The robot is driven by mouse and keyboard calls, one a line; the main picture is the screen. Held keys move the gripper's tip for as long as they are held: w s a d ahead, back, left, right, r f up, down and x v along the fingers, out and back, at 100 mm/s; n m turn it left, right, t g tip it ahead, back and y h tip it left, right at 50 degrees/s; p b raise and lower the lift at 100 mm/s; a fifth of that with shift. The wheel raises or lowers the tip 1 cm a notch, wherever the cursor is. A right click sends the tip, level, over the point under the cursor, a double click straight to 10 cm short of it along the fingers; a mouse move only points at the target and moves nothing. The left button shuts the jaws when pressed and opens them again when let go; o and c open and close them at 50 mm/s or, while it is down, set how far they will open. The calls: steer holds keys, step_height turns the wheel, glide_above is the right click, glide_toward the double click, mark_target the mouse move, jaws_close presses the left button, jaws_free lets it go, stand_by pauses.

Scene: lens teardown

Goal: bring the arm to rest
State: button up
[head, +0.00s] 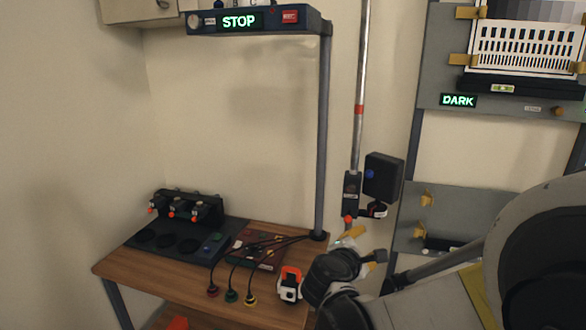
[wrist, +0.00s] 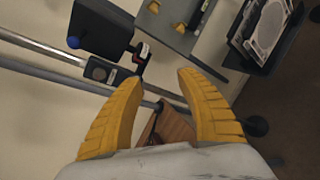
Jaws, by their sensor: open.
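My gripper (wrist: 161,82) is open in the wrist view, with its two yellow fingers spread apart and nothing between them. In the head view my gripper (head: 348,238) shows as small yellow finger parts past the table's right edge, mostly hidden behind my dark wrist. My arm reaches in from the lower right of the head view. Beyond the fingers, the wrist view shows a metal pole and a dark box (wrist: 101,30) with a blue knob. The same dark box (head: 383,177) is above my gripper in the head view.
A wooden table (head: 122,268) holds a dark station with knobs, cables with coloured ends and an orange-and-white device (head: 290,284). A post carries a lit STOP sign (head: 240,21). A grey panel (head: 458,102) reads DARK at right. The wall area above the table is clear.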

steer(key=s+d+m+g+y, duration=0.2)
steer(key=s+m, duration=0.3)
steer(key=s, duration=0.2)
steer(key=s+d+m+g+y, duration=0.1)
steer(key=s+d+m+g, duration=0.1)
steer(key=s+m, duration=0.45)
steer(key=s+a+f+m+y, duration=0.1)
steer(key=s+a+m+y, duration=0.3)
steer(key=s+m, duration=0.4)
steer(key=s+a, duration=0.1)
steer(key=s, duration=0.4)
steer(key=shift+g+y, duration=0.4)
steer(key=shift+o, duration=0.4)
steer(key=shift+m, duration=0.25)
